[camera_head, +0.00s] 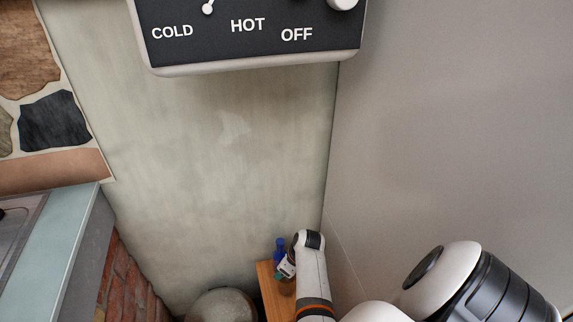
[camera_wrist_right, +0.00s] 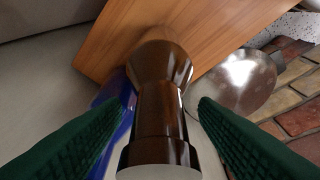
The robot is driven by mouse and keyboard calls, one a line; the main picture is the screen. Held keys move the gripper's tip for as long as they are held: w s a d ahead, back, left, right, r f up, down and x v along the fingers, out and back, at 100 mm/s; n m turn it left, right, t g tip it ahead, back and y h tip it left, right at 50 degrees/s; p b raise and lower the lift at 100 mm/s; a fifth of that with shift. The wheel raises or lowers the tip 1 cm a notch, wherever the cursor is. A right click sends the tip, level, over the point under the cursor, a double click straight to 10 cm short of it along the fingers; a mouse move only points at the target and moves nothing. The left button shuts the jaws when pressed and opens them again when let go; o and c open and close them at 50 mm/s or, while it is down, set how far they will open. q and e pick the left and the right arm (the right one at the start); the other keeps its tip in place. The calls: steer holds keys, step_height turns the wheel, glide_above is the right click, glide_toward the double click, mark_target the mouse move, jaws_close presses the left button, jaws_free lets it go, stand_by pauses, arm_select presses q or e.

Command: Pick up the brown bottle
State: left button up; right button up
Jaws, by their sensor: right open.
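The brown bottle (camera_wrist_right: 160,105) is in the middle of the right wrist view. It is dark, glossy and wider at its far end, with a pale end nearest the camera. My right gripper (camera_wrist_right: 164,103) is open, with one green finger on each side of the bottle. I see no clear contact between the fingers and the bottle. In the head view my right gripper (camera_head: 287,267) is small, low in the picture above the wooden surface, and the bottle is mostly hidden there. My left gripper is not in view.
A blue object (camera_wrist_right: 112,105) is close beside the bottle, partly behind the left finger; it also shows in the head view (camera_head: 280,246). The wooden surface (camera_wrist_right: 112,45) is narrow. A round metal object (camera_wrist_right: 240,82) is right of it. A wall stands right of my arm.

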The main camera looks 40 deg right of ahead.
steer(key=shift+c, duration=0.4)
jaws_close()
